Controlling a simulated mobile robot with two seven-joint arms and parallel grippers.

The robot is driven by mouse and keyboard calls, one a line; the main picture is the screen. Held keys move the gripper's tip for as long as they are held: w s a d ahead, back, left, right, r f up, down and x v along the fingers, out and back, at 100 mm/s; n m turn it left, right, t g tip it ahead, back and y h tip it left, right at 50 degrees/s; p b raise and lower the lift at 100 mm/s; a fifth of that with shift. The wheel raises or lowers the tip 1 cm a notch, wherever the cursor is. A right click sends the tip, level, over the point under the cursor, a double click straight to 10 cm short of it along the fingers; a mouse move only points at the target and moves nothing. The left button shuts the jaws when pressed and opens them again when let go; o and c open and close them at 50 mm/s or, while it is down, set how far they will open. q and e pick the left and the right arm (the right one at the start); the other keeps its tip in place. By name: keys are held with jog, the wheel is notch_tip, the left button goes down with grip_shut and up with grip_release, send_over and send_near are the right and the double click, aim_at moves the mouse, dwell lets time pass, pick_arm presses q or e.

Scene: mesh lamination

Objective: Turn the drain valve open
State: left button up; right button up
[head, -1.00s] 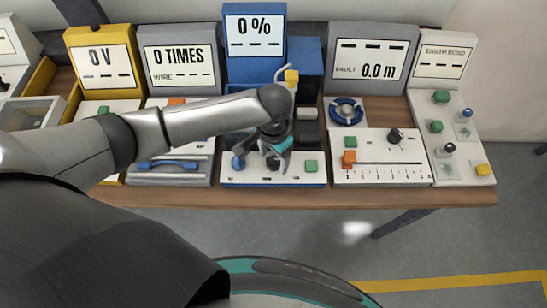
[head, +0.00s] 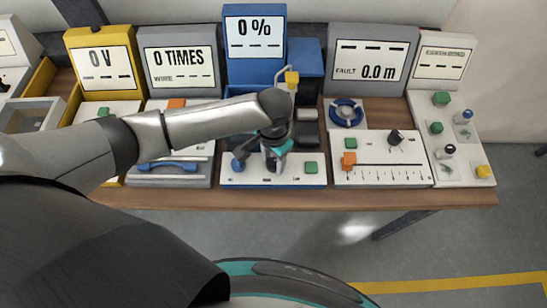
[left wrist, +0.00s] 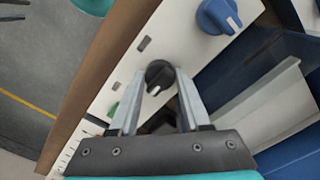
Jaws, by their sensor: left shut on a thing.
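My left gripper (head: 272,165) is over the white front panel (head: 235,178) of the blue station, whose screen (head: 253,31) reads 0 %. In the left wrist view its fingers (left wrist: 157,100) are shut on a black knob (left wrist: 158,75) with a white mark, one finger on each side. A blue knob (head: 238,165) stands to the left of the gripper, apart from it; it also shows in the left wrist view (left wrist: 217,16). No label naming the drain valve is readable. My right gripper is not in view.
A green button (head: 311,167) is just right of the gripper. A yellow-topped part (head: 291,77) stands behind my forearm. Other stations stand on both sides, including one with a blue ring (head: 346,112) and an orange block (head: 348,159). The wooden table edge (head: 300,197) is in front.

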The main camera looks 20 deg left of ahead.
aim_at(274, 160)
pick_arm(q)
grip_shut()
jog(key=shift+r+n+p, duration=0.15)
jog(key=shift+n+p, duration=0.45)
jog(key=shift+p, duration=0.4)
jog(key=o, duration=1.1)
grip_release()
notch_tip(274, 160, up, 15)
jog(key=p, duration=0.2)
